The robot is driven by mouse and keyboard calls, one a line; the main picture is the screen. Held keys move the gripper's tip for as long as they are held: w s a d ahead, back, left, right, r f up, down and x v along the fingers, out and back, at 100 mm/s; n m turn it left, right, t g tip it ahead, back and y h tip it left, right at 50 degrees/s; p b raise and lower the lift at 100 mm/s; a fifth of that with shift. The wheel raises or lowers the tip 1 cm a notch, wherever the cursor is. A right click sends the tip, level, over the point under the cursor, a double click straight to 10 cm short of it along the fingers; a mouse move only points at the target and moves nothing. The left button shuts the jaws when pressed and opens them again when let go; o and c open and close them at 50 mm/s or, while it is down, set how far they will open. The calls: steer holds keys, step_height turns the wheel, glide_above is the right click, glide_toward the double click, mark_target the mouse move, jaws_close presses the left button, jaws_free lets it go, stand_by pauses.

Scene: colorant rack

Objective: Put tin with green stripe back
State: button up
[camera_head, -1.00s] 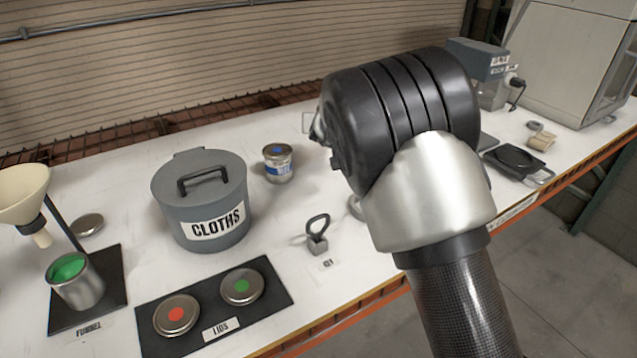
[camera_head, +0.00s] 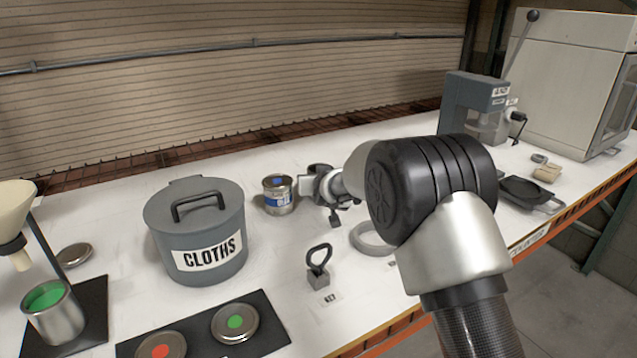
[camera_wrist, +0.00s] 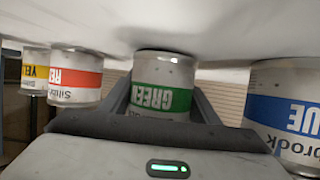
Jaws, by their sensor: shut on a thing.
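The wrist view appears upside down, with the white bench along the top. In it, the tin with the green stripe (camera_wrist: 165,80) sits between the two grey fingers of my gripper (camera_wrist: 161,105), which is shut on it. Its base is at or close to the bench surface; I cannot tell whether it touches. In the head view my gripper (camera_head: 316,186) is low over the bench, just right of the blue-striped tin (camera_head: 278,196). The blue tin also shows close beside my gripper in the wrist view (camera_wrist: 290,112).
A red-striped tin (camera_wrist: 75,78) and a yellow-striped tin (camera_wrist: 35,72) stand on the other side.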

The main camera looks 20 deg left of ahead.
steer(key=shift+f, duration=0.1)
steer(key=shift+f, duration=0.15)
steer(key=o, duration=1.2)
steer(key=shift+o, duration=0.2)
steer(key=shift+s+r, duration=0.2)
steer(key=shift+r, duration=0.1)
steer(key=p+v, duration=0.1)
steer(key=v, duration=1)
steer(key=shift+s+d, duration=0.2)
steer(key=shift+d, duration=0.05)
